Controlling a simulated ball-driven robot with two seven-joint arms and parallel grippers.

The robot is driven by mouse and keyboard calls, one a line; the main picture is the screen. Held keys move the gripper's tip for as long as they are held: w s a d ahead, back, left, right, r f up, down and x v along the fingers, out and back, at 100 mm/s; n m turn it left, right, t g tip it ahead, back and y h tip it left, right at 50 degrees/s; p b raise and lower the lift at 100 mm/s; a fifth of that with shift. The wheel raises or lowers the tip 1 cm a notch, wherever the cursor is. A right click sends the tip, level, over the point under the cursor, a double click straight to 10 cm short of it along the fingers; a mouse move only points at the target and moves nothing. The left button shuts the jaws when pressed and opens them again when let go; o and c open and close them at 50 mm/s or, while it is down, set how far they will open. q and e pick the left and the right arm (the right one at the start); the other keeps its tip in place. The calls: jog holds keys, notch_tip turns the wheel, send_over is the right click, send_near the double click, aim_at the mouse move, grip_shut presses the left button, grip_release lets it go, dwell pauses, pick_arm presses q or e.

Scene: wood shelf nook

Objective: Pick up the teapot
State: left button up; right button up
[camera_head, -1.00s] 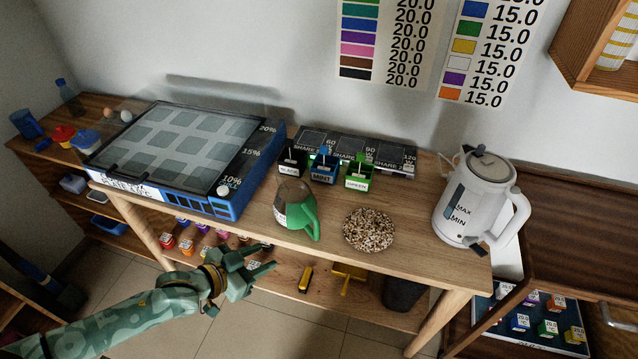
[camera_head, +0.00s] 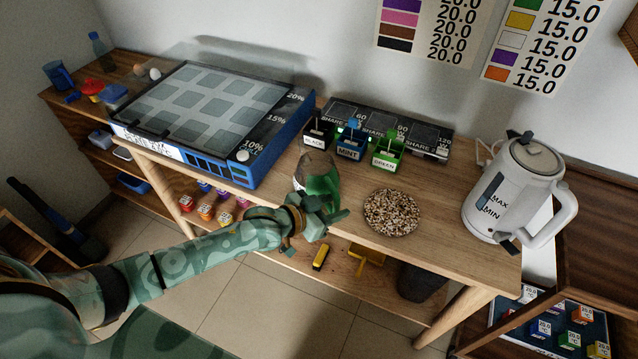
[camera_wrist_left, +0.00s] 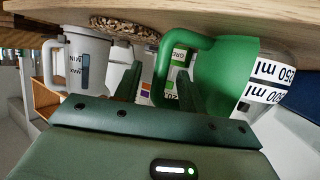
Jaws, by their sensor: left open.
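The teapot (camera_head: 321,181), a small vessel with a pale side and a green handle part, stands near the front edge of the wooden shelf top. It also shows upside down in the left wrist view (camera_wrist_left: 228,78), green with white volume labels and a looped handle. My left gripper (camera_head: 336,212) is open just in front of the teapot and partly hides its lower part. In the left wrist view the handle appears between or just beyond the two fingers; contact cannot be told. My right gripper is not in view.
A round speckled mat (camera_head: 391,212) lies right of the teapot. A white kettle (camera_head: 512,190) stands at the right end. Small black, blue and green boxes (camera_head: 351,147) stand behind. A blue-edged panelled tray (camera_head: 275,150) is to the left. The shelf's front edge is close to my gripper.

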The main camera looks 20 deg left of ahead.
pick_arm(q)
jog(key=x, duration=0.1)
jog(key=b+x, duration=0.1)
jog(key=x, duration=0.1)
jog(key=shift+w+d+f, duration=0.1)
jog(key=shift+w+f, duration=0.05)
jog(key=shift+f, duration=0.2)
jog(key=shift+r, duration=0.1)
grip_shut()
jog(key=shift+r, duration=0.1)
